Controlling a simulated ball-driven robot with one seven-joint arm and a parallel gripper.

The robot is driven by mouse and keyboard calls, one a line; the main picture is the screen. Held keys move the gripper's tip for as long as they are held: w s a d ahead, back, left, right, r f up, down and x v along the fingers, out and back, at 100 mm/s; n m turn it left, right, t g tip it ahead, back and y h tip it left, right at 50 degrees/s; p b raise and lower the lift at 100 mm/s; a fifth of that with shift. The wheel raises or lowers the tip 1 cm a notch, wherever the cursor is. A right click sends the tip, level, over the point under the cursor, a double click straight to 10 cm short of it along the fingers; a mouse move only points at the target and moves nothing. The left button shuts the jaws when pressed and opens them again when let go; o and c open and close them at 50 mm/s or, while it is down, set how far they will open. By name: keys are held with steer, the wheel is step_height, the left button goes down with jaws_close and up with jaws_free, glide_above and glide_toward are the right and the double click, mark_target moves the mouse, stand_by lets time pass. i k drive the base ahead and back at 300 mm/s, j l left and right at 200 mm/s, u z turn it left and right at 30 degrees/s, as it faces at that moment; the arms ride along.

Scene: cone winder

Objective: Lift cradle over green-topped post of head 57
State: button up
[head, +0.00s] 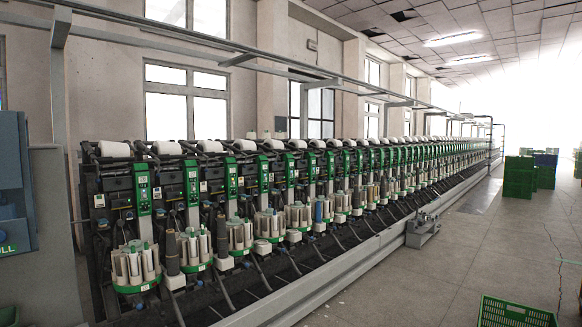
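The cone winder (330,235) runs from the near left to the far right as a long row of winding heads. Each near head has a tall green control panel (143,193). White yarn cones (114,149) lie along the top of the row. The cradles beside them are too small and dark to make out singly. I cannot read any head number, so I cannot tell which is head 57 or pick out its post. My gripper is not in view.
Round magazines with upright white bobbins (133,265) stick out low at the front. A grey metal unit (423,230) sits by the front rail. A green crate (512,313) stands front right, stacked green crates (518,177) farther back. The aisle floor (460,255) between is mostly clear.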

mark_target(262, 147)
steer(key=i+z, duration=0.2)
steer(key=i, duration=0.75)
steer(key=i+z, duration=0.25)
steer(key=i, duration=2.05)
steer(key=i+u, duration=0.15)
steer(key=i, duration=0.65)
steer(key=i+u, duration=0.15)
steer(key=i, duration=0.65)
steer(key=i+l+u, duration=0.15)
steer(key=i, duration=0.6)
steer(key=i+l+u, duration=0.1)
steer(key=i+l, duration=0.3)
steer(key=i+l+u, duration=0.15)
steer(key=i+l, duration=0.2)
steer(key=i+l+u, duration=0.1)
steer(key=i+l, duration=0.2)
steer(key=l, duration=0.25)
steer(key=i+l+u, duration=0.1)
steer(key=i+l, duration=0.25)
steer(key=l, duration=0.15)
steer(key=l+u, duration=0.45)
steer(key=u, duration=0.85)
steer(key=j+u, duration=0.1)
steer(key=i, duration=0.05)
